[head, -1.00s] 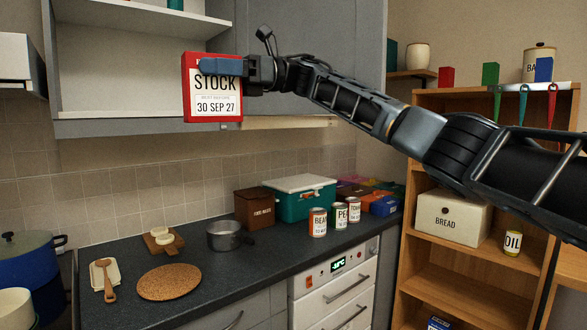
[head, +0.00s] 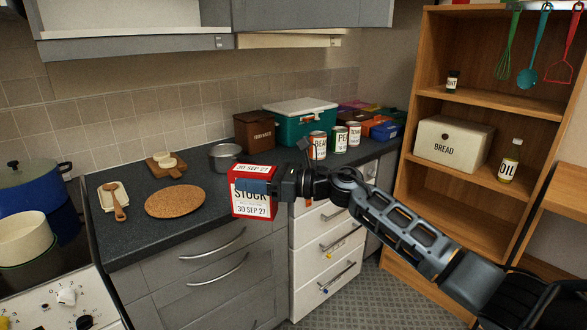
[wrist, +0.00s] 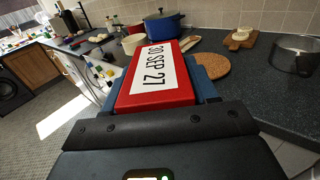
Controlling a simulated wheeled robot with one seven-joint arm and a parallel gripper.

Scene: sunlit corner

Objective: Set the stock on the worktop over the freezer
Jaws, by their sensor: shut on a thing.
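The stock box (head: 253,210) is red with a white label reading "STOCK" and "30 SEP 27". My gripper (head: 258,187) is shut on it and holds it roughly upright, in front of the worktop's front edge in the head view. In the wrist view the box (wrist: 155,82) lies between the fingers, its date label showing. The dark worktop (head: 290,169) runs along the wall. The white freezer (head: 322,243) with several drawers is under it, right of the grey drawers. My gripper and arm hide its upper front and part of the worktop edge.
Three tins (head: 339,140) stand on the worktop above the freezer, with a teal cool box (head: 295,124) and brown bin (head: 253,131) behind. A saucepan (head: 224,156) and cork mat (head: 175,201) are left. A wooden shelf unit (head: 445,183) stands right.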

